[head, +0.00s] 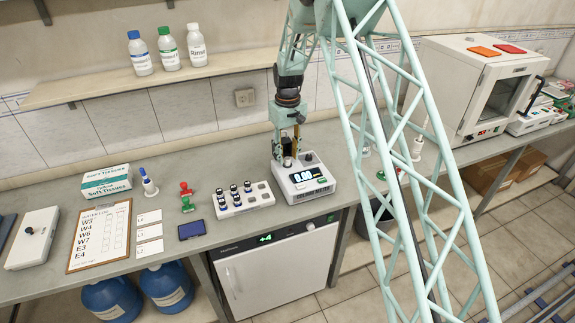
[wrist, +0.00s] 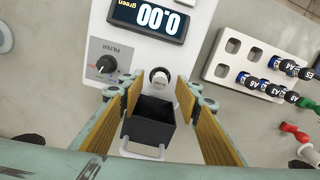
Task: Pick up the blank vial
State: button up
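My gripper (wrist: 159,85) is open over the colour meter (head: 305,180), its two tan-padded fingers spread apart. In the wrist view, a small round white top (wrist: 160,76) shows between the fingertips on the meter's pale face, clear of both fingers. It may be the blank vial's cap, but I can read no label on it. A black open box-like part (wrist: 148,118) with a grey loop handle sits between the fingers, nearer the wrist camera. In the head view, my gripper (head: 291,150) hangs down at the meter's back left.
A white rack (head: 262,198) with several dark-capped, labelled vials (wrist: 270,87) and some empty holes stands beside the meter. The meter's display reads 0.00, near a filter knob (wrist: 106,64). Red and green stoppers (head: 187,197) and a dark phone-like device (head: 192,230) lie further left.

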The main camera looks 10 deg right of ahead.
aim_at(288, 165)
jog(key=shift+f, duration=1.15)
jog(key=shift+c, duration=0.9)
jog(key=c, duration=0.7)
